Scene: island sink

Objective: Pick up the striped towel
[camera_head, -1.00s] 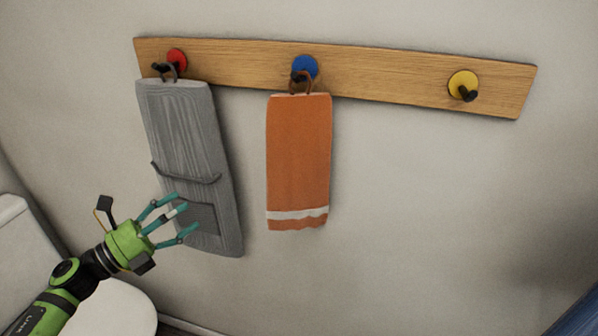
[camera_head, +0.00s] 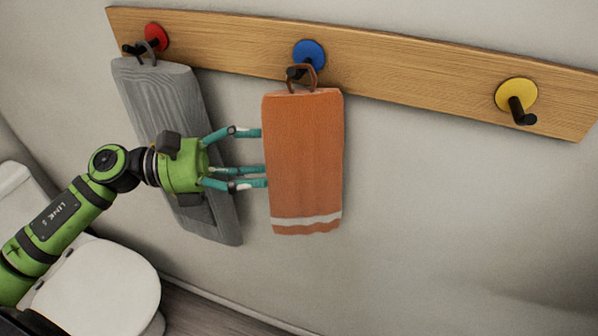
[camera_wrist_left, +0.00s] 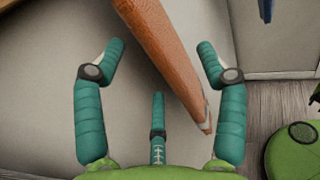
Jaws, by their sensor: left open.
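The striped towel (camera_head: 303,160) is orange with a white band near its lower edge. It hangs by a brown loop from the black peg on the blue disc (camera_head: 309,52). My left gripper (camera_head: 264,158) is open at the towel's left edge, its teal fingers pointing right. I cannot tell whether the fingertips touch the cloth. In the left wrist view the towel (camera_wrist_left: 168,50) appears edge-on between the spread fingers (camera_wrist_left: 160,50). My right gripper is not in view.
A wooden rail (camera_head: 420,82) runs along the wall. A grey hanging cloth (camera_head: 165,100) with a pocket hangs behind my left gripper, on the red-disc peg (camera_head: 156,37). The yellow-disc peg (camera_head: 517,97) is bare. A white toilet (camera_head: 100,285) stands below left. The wall right of the towel is clear.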

